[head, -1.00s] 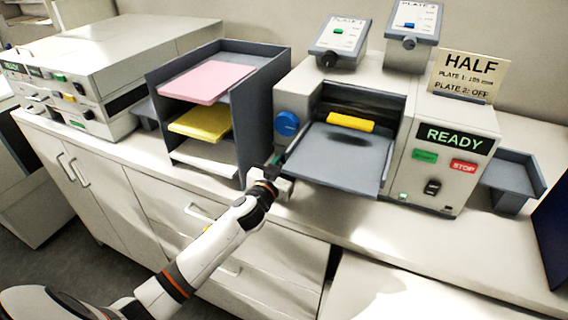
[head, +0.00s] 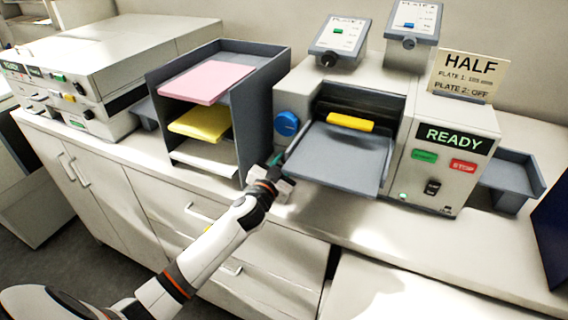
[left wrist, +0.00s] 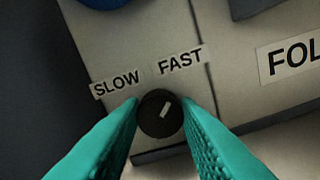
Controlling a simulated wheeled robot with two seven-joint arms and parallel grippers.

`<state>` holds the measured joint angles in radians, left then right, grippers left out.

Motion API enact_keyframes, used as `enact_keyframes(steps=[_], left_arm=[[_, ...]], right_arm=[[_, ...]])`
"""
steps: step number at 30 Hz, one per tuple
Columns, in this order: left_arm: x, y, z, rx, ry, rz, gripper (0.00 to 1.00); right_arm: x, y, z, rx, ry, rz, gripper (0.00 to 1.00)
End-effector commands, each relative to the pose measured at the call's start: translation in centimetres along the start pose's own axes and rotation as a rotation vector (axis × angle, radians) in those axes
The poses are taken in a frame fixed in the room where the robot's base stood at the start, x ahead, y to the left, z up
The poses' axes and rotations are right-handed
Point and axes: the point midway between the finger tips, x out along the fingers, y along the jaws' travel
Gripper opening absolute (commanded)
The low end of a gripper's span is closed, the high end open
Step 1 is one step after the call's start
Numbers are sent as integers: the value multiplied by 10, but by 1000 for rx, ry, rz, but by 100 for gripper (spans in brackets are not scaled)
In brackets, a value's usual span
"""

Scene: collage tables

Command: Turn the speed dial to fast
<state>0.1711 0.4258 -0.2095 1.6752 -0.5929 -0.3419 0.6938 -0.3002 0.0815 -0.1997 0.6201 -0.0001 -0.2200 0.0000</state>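The speed dial (left wrist: 160,113) is a small round black knob with a white pointer mark. In the left wrist view it sits on a light grey panel below the labels SLOW (left wrist: 116,84) and FAST (left wrist: 180,61). The mark points up and right, toward FAST. My left gripper (left wrist: 159,104) has its teal fingers on both sides of the knob, apparently touching it. In the head view my left gripper (head: 277,161) is at the lower left front of the machine (head: 455,190), hiding the dial. My right gripper is not in view.
A blue knob (head: 287,123) is above my gripper. A grey tray (head: 340,160) juts out to its right. A shelf rack (head: 255,115) with pink, yellow and white paper stands to its left. A READY display (head: 454,139) is on the right panel.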

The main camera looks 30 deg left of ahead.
Motion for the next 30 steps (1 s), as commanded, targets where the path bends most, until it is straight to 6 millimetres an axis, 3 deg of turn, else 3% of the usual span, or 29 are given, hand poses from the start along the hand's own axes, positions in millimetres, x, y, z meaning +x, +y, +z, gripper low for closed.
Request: enact_keyframes(steps=[1, 4, 16, 30], left_arm=[[0, 0, 0, 2, 0, 0, 37], [0, 0, 0, 1, 0, 0, 51], [-9, -1, -2, 0, 1, -1, 51], [-98, -1, -3, -1, 1, -1, 51]], right_arm=[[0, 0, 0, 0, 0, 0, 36], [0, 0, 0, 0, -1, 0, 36], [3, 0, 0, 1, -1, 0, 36], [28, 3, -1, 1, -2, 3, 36]])
